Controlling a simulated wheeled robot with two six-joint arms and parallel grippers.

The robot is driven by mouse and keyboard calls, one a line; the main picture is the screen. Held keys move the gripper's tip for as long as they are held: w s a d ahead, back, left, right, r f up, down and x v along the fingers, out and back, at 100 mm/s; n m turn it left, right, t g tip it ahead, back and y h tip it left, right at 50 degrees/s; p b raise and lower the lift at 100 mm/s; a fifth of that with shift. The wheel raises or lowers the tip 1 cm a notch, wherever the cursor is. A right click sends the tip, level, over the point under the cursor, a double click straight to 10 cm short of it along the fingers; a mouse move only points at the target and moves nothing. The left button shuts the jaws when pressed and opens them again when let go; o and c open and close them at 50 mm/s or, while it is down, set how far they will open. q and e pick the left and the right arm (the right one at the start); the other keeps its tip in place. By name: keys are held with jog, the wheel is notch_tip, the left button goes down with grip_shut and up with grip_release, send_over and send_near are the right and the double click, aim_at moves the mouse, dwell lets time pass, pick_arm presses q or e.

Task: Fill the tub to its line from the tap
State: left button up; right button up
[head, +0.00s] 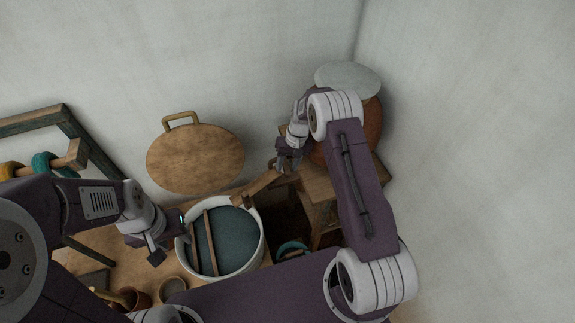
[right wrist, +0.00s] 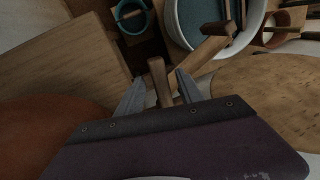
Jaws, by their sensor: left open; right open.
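The white tub (head: 263,240) stands in the middle of the head view, with dark teal liquid (head: 232,238) inside and wooden strips (head: 209,240) across its left part. I cannot make out a fill line. A wooden spout (head: 255,187) reaches from the reddish-brown vessel (head: 372,130) to the tub's far rim; no stream shows. The tap's wooden handle (right wrist: 158,78) stands between the fingers of my right gripper (right wrist: 160,92), which is open around it. The tub also shows in the right wrist view (right wrist: 258,18). My left gripper (head: 165,246) is open beside the tub's left rim.
A round wooden lid (head: 195,158) leans on the wall behind the tub. A teal ring-shaped cup (head: 292,249) is right of the tub. Brown pots (head: 172,288) stand in front left. A wooden stool (head: 322,188) carries the vessel near the corner.

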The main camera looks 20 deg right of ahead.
notch_tip(320, 180, up, 9)
jog(key=d+b, duration=0.1)
jog(key=b, duration=0.2)
jog(key=shift+d, duration=0.4)
jog(key=shift+f, duration=0.1)
jog(key=c, duration=0.4)
jog(key=shift+n, duration=0.6)
jog(key=c, duration=0.4)
jog(key=n, duration=0.2)
jog(key=shift+a+n, duration=0.15)
jog(key=shift+n, duration=0.25)
grip_shut()
jog(key=a+r+n+y, duration=0.2)
jog(key=a+n, duration=0.2)
jog(key=n, duration=1)
jog(key=p+x, duration=0.5)
jog(key=x, duration=0.5)
jog(key=shift+s+d+f+p, duration=0.1)
jog(key=shift+d+f+p, duration=0.1)
jog(key=shift+d+p, duration=0.55)
jog(key=shift+s+d+f+p, duration=0.1)
jog(key=shift+d+f+p, duration=0.15)
jog(key=shift+d, duration=0.95)
